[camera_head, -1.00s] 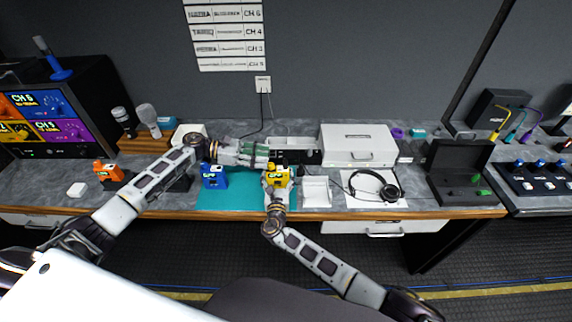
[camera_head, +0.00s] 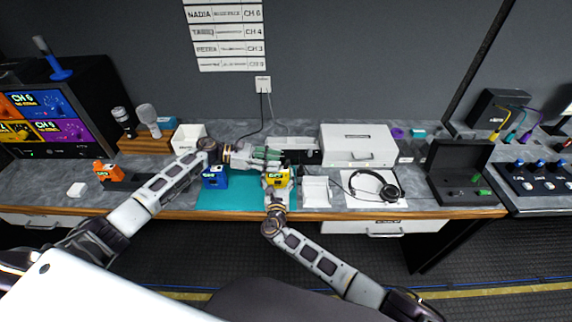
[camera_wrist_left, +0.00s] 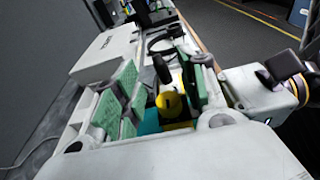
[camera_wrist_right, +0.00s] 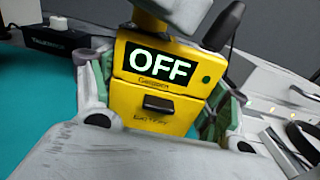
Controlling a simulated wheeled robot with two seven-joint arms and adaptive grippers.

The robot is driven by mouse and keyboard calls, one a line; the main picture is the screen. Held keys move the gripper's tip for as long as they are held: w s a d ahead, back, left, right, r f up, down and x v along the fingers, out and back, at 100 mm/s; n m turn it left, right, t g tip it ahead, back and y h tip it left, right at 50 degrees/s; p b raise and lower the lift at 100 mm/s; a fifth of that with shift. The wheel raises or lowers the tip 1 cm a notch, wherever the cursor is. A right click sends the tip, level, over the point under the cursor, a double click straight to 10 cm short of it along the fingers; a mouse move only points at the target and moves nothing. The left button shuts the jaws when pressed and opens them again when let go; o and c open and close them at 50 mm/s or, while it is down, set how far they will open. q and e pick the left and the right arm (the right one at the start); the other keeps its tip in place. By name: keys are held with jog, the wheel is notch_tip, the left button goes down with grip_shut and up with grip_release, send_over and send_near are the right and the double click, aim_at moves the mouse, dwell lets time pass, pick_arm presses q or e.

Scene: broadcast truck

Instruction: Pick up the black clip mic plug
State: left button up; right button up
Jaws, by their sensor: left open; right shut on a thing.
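A yellow pack (camera_head: 277,177) with an "OFF" screen stands over the teal mat, and it fills the right wrist view (camera_wrist_right: 160,85). My right gripper (camera_wrist_right: 160,105) is shut on its sides. A slim black piece (camera_wrist_right: 225,25) rises from its top right corner. The left wrist view shows a black upright piece (camera_wrist_left: 161,68) at the yellow pack's top; I cannot tell for certain whether it is the clip mic plug or an antenna. My left gripper (camera_head: 268,155) is open just above and behind the pack, its green-padded fingers on either side of its top.
A blue pack (camera_head: 214,178) stands left on the teal mat (camera_head: 232,198). A white open bin (camera_head: 188,139) is behind left. A white holder (camera_head: 316,191), a headset (camera_head: 376,186) and a white case (camera_head: 357,145) lie to the right. A black open case (camera_head: 460,190) is farther right.

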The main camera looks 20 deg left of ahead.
aim_at(282, 167)
pick_arm(q)
jog(key=shift+x, duration=1.8)
grip_shut()
